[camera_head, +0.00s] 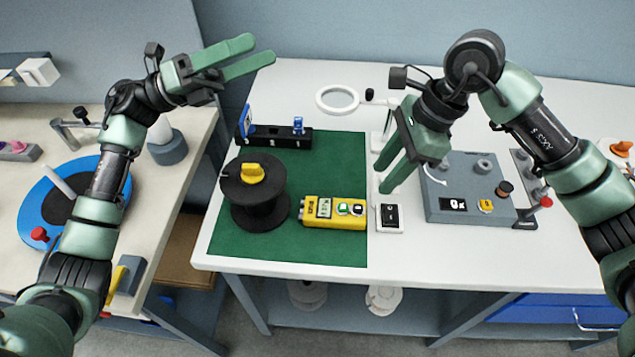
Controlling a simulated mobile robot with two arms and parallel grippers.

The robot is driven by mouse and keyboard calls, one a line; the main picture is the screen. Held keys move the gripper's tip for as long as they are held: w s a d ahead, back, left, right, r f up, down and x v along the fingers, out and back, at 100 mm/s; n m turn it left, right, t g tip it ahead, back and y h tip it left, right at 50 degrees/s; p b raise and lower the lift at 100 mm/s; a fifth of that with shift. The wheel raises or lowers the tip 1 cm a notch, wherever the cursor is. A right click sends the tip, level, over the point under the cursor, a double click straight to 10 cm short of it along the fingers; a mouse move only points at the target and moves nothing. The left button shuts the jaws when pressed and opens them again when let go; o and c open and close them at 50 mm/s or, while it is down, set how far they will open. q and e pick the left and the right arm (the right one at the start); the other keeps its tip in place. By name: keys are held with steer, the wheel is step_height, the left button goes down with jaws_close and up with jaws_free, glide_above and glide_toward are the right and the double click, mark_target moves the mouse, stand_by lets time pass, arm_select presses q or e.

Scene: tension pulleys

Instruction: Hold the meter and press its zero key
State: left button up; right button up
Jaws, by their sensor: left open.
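The yellow meter (312,217) lies on the green mat (285,253) near its front right part. It has a small display (324,207) and two round keys on its face, a green one (342,208) and a paler one (357,209). Their labels are too small to read. My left gripper (262,50) is open and empty, raised at the back left, well away from the meter. My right gripper (383,180) is open and empty, pointing down to the right of the mat, apart from the meter.
A black spool (262,205) with a yellow knob stands just left of the meter. A black rail (280,138) lies behind. A white switch box (390,217) sits right of the meter. A grey device (465,205) stands further right. The mat in front is clear.

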arm_select(q)
steer(key=s+d+f+m+g+y, duration=0.4)
steer(key=d+f+g, duration=0.1)
steer(key=d, duration=0.4)
steer(key=m+g+y, duration=0.1)
steer(key=m+y, duration=0.4)
steer(key=y, duration=0.3)
glide_above(333, 209)
step_height(333, 209, down, 10)
steer(key=a+f+y, duration=0.1)
steer(key=f+m+t+y, duration=0.1)
steer(key=f, duration=0.1)
steer(key=a+f+y, duration=0.1)
steer(key=f+y, duration=0.1)
steer(key=shift+a+f+m+t, duration=0.2)
steer(key=shift+a+m+t, duration=0.1)
steer(key=shift+m, duration=0.1)
steer(key=shift+a+f+y, duration=0.15)
steer(key=shift+f+y, duration=0.2)
steer(key=shift+y, duration=0.05)
steer(key=shift+f, duration=0.35)
steer(key=shift+x, duration=3.55)
jaws_close()
steer(key=shift+w, duration=0.1)
arm_select(e)
jaws_close()
